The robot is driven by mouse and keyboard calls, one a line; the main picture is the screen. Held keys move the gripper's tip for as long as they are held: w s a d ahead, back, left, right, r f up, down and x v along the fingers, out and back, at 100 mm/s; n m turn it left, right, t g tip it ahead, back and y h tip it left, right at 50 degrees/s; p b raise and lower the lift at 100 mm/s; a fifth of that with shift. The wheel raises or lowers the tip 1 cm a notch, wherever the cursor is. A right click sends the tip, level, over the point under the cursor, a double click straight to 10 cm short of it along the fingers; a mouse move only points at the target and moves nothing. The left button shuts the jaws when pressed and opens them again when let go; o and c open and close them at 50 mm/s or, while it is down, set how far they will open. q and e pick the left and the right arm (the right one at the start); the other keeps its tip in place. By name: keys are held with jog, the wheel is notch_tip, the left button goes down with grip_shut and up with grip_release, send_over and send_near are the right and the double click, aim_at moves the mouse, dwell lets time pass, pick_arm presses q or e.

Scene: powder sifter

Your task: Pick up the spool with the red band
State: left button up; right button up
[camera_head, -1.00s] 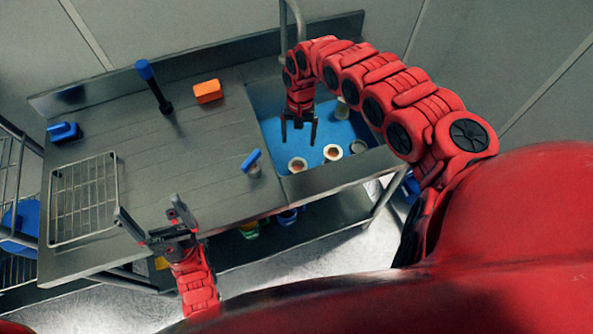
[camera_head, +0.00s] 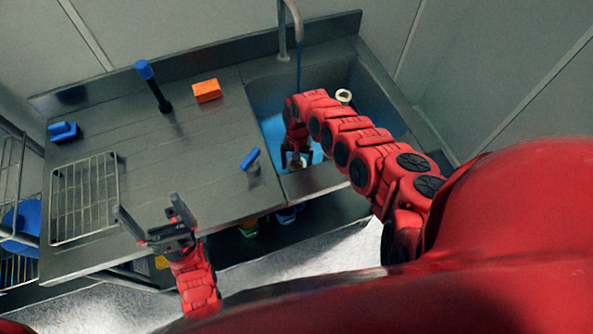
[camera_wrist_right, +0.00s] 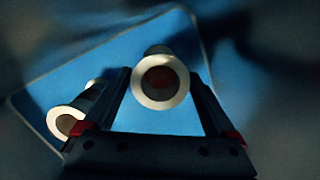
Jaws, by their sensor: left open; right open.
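Pale spools lie in the sink (camera_head: 350,75). One spool (camera_head: 343,96) shows in the head view at the sink's back right. My right gripper (camera_head: 297,164) is open, low in the sink, with a pale spool end between its fingers. In the right wrist view a spool (camera_wrist_right: 160,103) with a white rim and dark reddish inside faces me between the open fingers, with gaps at both sides. Another spool (camera_wrist_right: 62,113) lies outside the left finger. I cannot tell any band's colour; my arm hides part of the sink. My left gripper (camera_head: 147,210) is open and empty by the counter's front edge.
A faucet (camera_head: 292,20) stands behind the sink. The counter (camera_head: 205,150) holds a wire rack (camera_head: 84,198), an orange block (camera_head: 207,91), a black post with a blue top (camera_head: 152,85), a blue item (camera_head: 63,131) and a blue-handled tool (camera_head: 250,158). The counter's middle is clear.

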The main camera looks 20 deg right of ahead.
notch_tip(320, 180, down, 2)
jog(key=shift+s, duration=0.15)
jog(key=shift+c, duration=0.3)
jog(key=c, duration=1.3)
jog(key=shift+o, duration=0.2)
